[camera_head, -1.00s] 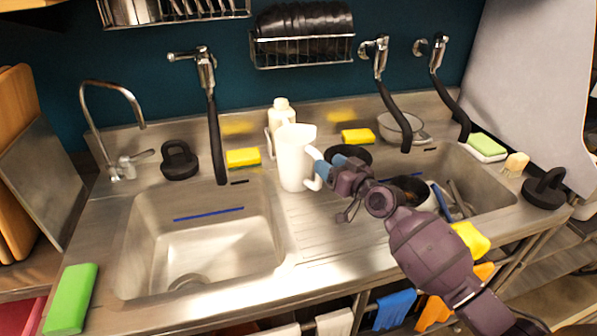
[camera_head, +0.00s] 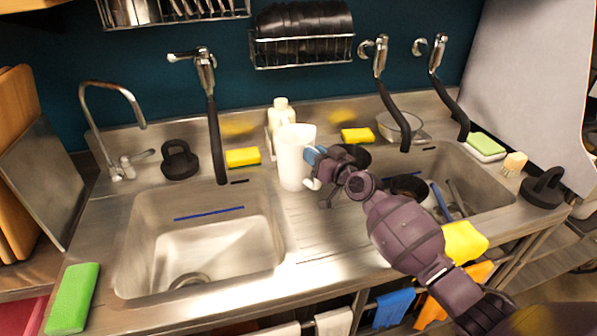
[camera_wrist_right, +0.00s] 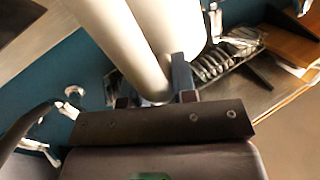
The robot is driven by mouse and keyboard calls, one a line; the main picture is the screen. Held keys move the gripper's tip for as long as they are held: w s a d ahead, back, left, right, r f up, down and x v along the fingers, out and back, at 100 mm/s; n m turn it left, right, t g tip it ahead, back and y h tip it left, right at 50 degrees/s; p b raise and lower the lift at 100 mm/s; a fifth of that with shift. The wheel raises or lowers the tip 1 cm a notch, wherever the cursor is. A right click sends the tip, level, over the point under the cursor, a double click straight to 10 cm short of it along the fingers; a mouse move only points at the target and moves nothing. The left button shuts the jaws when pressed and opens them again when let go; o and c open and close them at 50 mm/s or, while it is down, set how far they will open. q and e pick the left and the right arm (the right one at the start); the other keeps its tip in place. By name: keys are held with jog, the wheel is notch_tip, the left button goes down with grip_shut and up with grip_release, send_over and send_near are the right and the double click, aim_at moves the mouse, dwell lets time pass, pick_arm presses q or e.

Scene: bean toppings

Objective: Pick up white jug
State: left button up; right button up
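The white jug (camera_head: 293,165) stands upright on the steel counter between the two sinks, its handle towards the right. My right gripper (camera_head: 314,164) reaches in from the right at the handle, which partly hides behind the fingers. In the right wrist view, the jug's white body and handle (camera_wrist_right: 137,55) fill the upper middle. The handle's end lies between the two fingers of my right gripper (camera_wrist_right: 153,92). I cannot tell whether the fingers press on it. My left gripper is not in view.
A white bottle (camera_head: 280,113) stands just behind the jug. Yellow sponges (camera_head: 242,157) lie along the back ledge. The left sink (camera_head: 200,252) is empty; the right sink holds a dark pan (camera_head: 408,186) and utensils. Black hoses hang over both sinks.

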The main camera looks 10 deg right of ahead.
grip_shut()
jog(key=shift+r, duration=0.1)
